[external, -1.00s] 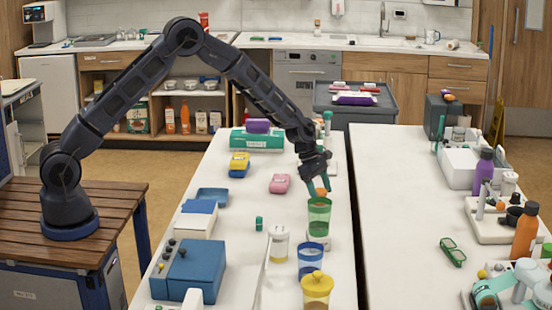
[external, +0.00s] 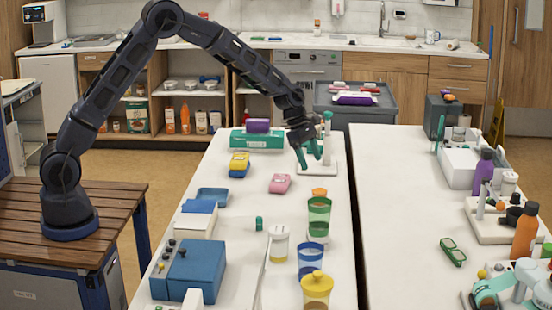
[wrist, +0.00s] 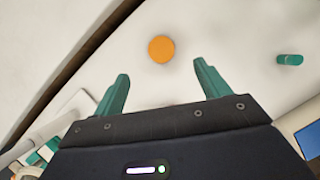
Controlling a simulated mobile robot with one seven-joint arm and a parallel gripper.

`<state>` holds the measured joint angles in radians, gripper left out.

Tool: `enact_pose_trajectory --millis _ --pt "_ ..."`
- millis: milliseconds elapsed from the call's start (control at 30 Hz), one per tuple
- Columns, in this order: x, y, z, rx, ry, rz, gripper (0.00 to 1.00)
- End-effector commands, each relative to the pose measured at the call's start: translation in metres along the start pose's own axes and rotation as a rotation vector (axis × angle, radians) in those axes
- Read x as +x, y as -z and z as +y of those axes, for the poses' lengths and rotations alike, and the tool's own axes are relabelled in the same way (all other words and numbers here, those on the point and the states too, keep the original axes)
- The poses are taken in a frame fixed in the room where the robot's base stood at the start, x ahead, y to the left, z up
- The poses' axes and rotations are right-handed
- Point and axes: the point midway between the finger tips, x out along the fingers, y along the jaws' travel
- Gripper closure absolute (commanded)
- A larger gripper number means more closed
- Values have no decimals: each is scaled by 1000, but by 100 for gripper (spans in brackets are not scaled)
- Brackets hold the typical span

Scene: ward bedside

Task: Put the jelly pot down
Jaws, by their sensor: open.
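The jelly pot, seen as an orange round top (external: 320,192), stands on the white table just behind a green cup (external: 319,217), which hides its lower part. In the wrist view the orange top (wrist: 161,49) lies ahead of the fingertips, with bare table around it. My gripper (external: 310,158) is open and empty, above and behind the pot, clear of it. Its two teal fingers are spread apart in the wrist view (wrist: 160,72), with nothing between them.
A blue cup (external: 311,262), a yellow lidded pot (external: 317,290) and a white jar (external: 279,245) stand nearer the camera. A pink item (external: 280,184) lies left of the pot. A pale stand (external: 329,166) is beside my gripper. A gap separates the right-hand table (external: 400,210).

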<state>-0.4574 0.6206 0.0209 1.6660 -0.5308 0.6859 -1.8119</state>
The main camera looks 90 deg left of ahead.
Motion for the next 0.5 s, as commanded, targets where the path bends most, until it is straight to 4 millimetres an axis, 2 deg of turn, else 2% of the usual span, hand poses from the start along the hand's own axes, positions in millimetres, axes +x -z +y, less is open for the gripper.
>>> enact_pose_trajectory --millis 300,367,500 --pt "-11 -2 -4 17 0 0 25" --pt "-19 -6 -11 49 0 1 25" --pt "-52 -19 -42 194 -2 2 25"
